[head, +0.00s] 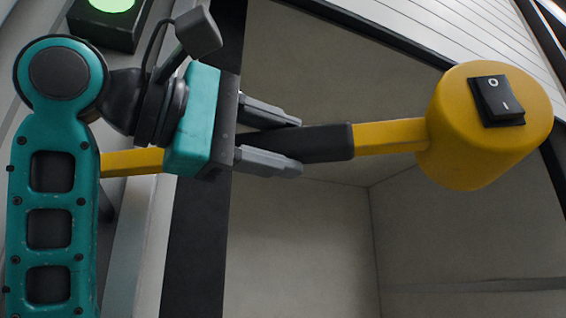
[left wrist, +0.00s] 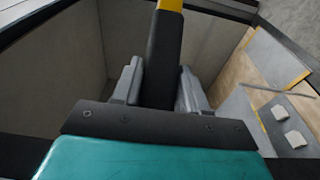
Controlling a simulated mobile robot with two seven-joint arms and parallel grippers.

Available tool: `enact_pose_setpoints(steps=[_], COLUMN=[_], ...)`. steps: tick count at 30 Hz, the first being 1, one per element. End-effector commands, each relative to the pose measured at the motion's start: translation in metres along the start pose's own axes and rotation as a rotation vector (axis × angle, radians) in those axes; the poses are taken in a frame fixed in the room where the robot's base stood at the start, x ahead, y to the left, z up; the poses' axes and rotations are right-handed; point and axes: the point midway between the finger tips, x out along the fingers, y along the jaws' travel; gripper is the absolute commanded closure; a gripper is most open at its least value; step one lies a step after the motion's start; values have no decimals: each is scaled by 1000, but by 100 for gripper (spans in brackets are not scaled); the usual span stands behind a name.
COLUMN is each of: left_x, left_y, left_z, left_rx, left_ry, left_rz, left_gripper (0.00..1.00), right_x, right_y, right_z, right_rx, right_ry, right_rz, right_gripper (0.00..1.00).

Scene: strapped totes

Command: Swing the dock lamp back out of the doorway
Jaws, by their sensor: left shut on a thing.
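The dock lamp (head: 478,135) is a yellow cylinder with a black rocker switch (head: 497,100) on a yellow arm. The arm reaches from the left across the doorway (head: 310,230), with the lamp head at the right. A black grip sleeve (head: 325,143) covers part of the arm. My left gripper (head: 298,147) has its fingers on both sides of this sleeve and is shut on it. The left wrist view shows the sleeve (left wrist: 164,60) between the two grey fingers. My right gripper is not in view.
The doorway has a black frame (head: 195,250) and opens on a bare beige interior. A white slatted door panel (head: 440,30) is overhead. A green light on a black box (head: 110,20) is at upper left. Pale items (left wrist: 295,139) lie at right in the left wrist view.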

Motion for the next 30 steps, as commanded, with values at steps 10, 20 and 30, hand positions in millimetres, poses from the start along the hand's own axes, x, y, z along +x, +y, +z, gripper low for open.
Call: enact_pose_setpoints(steps=[10, 20, 30], left_x=[-41, -62, -64], left_y=[-2, -2, -1], left_z=[30, 42, 43], left_rx=[3, 1, 0], left_ry=[-184, -276, -286], left_rz=[-2, -4, -5], left_gripper=[100, 100, 100], right_x=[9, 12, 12], right_y=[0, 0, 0], right_z=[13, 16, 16], right_rx=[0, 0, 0], right_ry=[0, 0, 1], right_rz=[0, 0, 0], right_gripper=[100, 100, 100])
